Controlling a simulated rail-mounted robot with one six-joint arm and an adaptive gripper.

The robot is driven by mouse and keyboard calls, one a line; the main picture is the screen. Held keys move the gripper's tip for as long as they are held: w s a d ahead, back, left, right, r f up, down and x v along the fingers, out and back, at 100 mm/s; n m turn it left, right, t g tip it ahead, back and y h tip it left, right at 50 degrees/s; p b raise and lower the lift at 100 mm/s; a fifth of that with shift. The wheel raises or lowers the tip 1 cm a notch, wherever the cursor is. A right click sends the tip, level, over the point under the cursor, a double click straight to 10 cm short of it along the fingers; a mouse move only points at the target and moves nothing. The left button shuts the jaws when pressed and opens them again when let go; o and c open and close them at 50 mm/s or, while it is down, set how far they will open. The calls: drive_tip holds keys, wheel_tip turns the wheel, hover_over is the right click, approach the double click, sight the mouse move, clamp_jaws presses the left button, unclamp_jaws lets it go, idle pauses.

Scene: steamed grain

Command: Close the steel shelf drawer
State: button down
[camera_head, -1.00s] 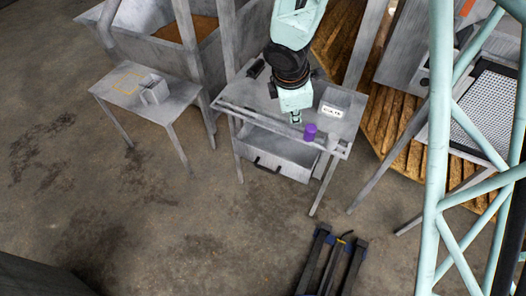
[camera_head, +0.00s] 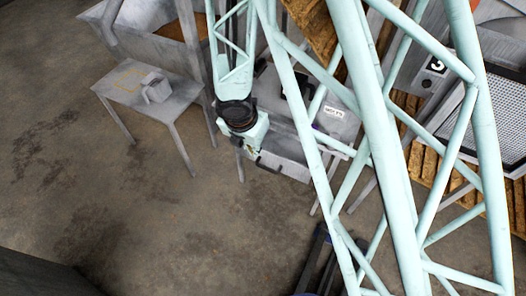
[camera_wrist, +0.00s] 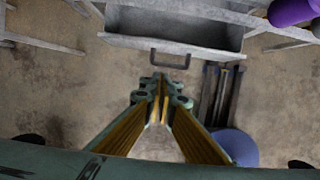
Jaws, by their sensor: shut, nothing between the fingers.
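The grey steel drawer (camera_head: 288,166) hangs under the shelf table and is partly hidden by my light green arm frame in the head view. In the wrist view the drawer (camera_wrist: 205,47) is pulled open, with its inside showing at the top. Its dark handle (camera_wrist: 170,52) is on the front panel. My gripper (camera_wrist: 160,80) is shut and empty, and its fingertips appear just below the handle in that picture. I cannot tell whether they touch it. In the head view my gripper (camera_head: 252,150) hangs by the drawer's left front side.
A purple item (camera_wrist: 290,12) shows at the wrist view's top right. A small side table (camera_head: 130,95) with a grey container (camera_head: 157,90) stands left. A dark forked thing (camera_wrist: 215,95) lies on the floor to the right.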

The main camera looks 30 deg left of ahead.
sight(263, 151)
drive_tip(key=shift+f, duration=0.15)
drive_tip(key=shift+w+a+f+b, duration=0.15)
drive_tip(key=shift+w+f+b, duration=0.45)
drive_tip(key=shift+w+f, duration=0.7)
drive_tip(key=shift+w+a+f+b, duration=0.1)
drive_tip(key=shift+w+f+b, duration=0.65)
drive_tip(key=shift+f, duration=1.1)
drive_tip(key=shift+w+a+f+b, duration=0.15)
drive_tip(key=shift+w+f+b, duration=0.35)
drive_tip(key=shift+w+f, duration=0.85)
drive_tip(key=shift+s+f, duration=0.2)
